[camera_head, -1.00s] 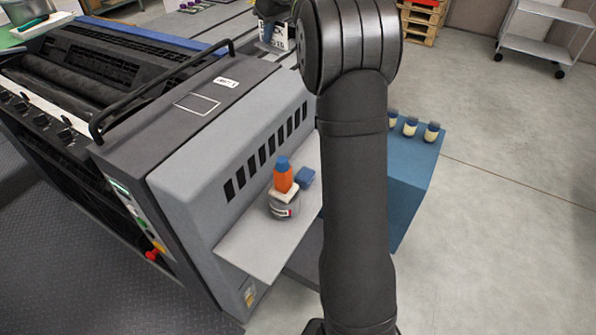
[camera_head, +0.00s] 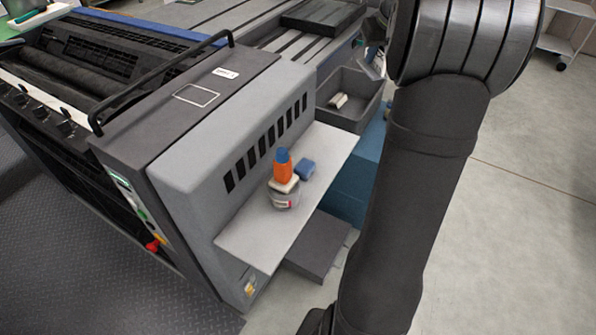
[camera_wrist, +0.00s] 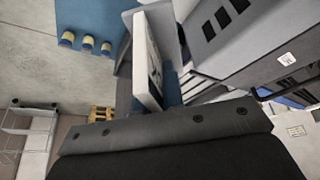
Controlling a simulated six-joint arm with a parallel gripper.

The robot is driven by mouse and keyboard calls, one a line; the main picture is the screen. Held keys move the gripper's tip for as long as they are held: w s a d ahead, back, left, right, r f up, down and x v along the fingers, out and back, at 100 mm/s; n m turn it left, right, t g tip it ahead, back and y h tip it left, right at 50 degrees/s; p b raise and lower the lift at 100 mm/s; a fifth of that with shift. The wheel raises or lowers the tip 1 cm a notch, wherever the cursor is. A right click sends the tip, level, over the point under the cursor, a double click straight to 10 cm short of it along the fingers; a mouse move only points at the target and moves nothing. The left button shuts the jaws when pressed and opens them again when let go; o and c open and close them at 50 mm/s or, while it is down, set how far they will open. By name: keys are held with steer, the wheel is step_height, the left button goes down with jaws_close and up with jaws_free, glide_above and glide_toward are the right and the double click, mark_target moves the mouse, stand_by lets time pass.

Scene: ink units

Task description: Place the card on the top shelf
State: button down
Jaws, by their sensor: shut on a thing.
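The card, a pale slab with dark print on one face, shows in the wrist view (camera_wrist: 147,65). My gripper (camera_wrist: 150,40) is shut on it, with grey fingers at its sides. In the head view my gripper (camera_head: 377,48) is mostly hidden behind my own arm, and only a small pale part of the card shows beside it. A metal rack trolley with shelves (camera_head: 568,30) stands at the upper right of the head view, cut by the frame edge. The trolley also shows at the lower left of the wrist view (camera_wrist: 28,130).
A grey press (camera_head: 190,110) fills the left. Its side ledge (camera_head: 255,235) holds an orange bottle with a blue cap (camera_head: 282,168), a round container and a blue block (camera_head: 306,169). A dark bin (camera_head: 350,95) is behind. Several small jars (camera_wrist: 87,42) stand on a blue surface.

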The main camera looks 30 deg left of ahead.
step_height(320, 180, down, 22)
glide_above(323, 142)
steer(key=s+d, duration=0.1)
steer(key=s, duration=0.1)
steer(key=f, duration=0.7)
steer(key=shift+w+d+f, duration=0.1)
steer(key=shift+w+f, duration=0.15)
steer(key=shift+f, duration=1.95)
steer(key=shift+f, duration=0.15)
steer(key=c, duration=1.5)
jaws_free()
steer(key=shift+c, duration=0.2)
steer(key=v, duration=1.2)
